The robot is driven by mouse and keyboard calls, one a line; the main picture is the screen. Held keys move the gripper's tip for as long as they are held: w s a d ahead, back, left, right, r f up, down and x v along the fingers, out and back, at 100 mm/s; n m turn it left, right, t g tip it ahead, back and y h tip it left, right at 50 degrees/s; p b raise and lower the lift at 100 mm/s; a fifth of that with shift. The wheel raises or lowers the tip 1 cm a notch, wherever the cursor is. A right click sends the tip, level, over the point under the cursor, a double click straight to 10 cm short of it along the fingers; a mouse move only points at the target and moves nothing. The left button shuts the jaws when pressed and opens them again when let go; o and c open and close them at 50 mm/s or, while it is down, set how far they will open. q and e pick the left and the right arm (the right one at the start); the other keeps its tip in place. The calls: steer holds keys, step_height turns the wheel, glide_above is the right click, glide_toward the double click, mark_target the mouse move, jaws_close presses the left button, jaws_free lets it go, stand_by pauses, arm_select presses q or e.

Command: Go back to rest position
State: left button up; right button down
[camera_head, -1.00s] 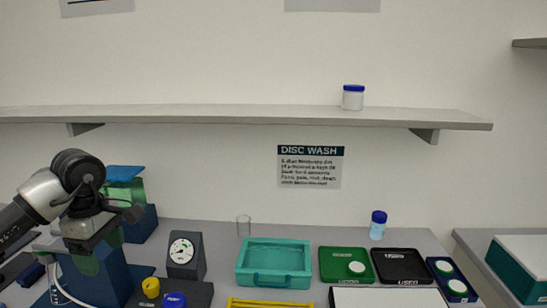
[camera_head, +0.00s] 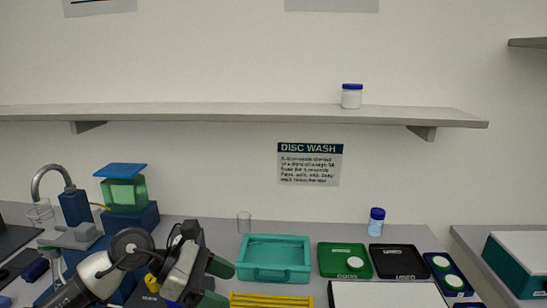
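My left gripper (camera_head: 218,283) is at the lower left of the head view, in front of the dial gauge and the dark block with the yellow knob (camera_head: 152,283). Its two green-tipped fingers are spread apart with nothing seen between them. They point right, towards the teal tray (camera_head: 274,278) and the yellow rack (camera_head: 270,300), and are close to both in the picture. My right gripper does not show.
A green tray (camera_head: 333,266) holding a white disc, a black tray (camera_head: 400,262) and a blue holder (camera_head: 437,262) with discs are at the right. A long shelf (camera_head: 250,113) spans the wall.

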arm_select(q)
steer(key=s+d+r+n+t+h, duration=0.2)
steer(key=d+r+n+t+h, duration=0.45)
steer(key=n, duration=0.65)
steer(key=a+f+n+t+y, duration=0.6)
steer(key=a+n+y, duration=0.15)
steer(key=n, duration=0.65)
steer(key=a+f+n+t+y, duration=0.6)
steer(key=n+y, duration=0.3)
steer(key=n, duration=0.5)
steer(key=s+a+f+n+g+y, duration=0.1)
steer(key=s+a+f+n+g, duration=0.1)
steer(key=s+f+n+g, duration=0.65)
steer(key=s+a+f+n+g+y, duration=0.1)
steer(key=s+a+f+n+g, duration=0.15)
steer(key=s+f+g, duration=0.9)
step_height(320, 180, down, 27)
steer(key=s+t+b, duration=0.3)
steer(key=t+b, duration=0.1)
steer(key=b, duration=0.1)
steer(key=s+a+f+g+b, duration=0.1)
steer(key=s+f+b, duration=0.1)
steer(key=s+f, duration=0.6)
steer(key=s+a+f+g+b, duration=0.1)
steer(key=s+f+b, duration=0.2)
steer(key=s+f, duration=0.5)
step_height(320, 180, down, 7)
steer(key=shift+s+a+f, duration=0.1)
steer(key=shift+s+a, duration=0.1)
steer(key=shift+s, duration=0.2)
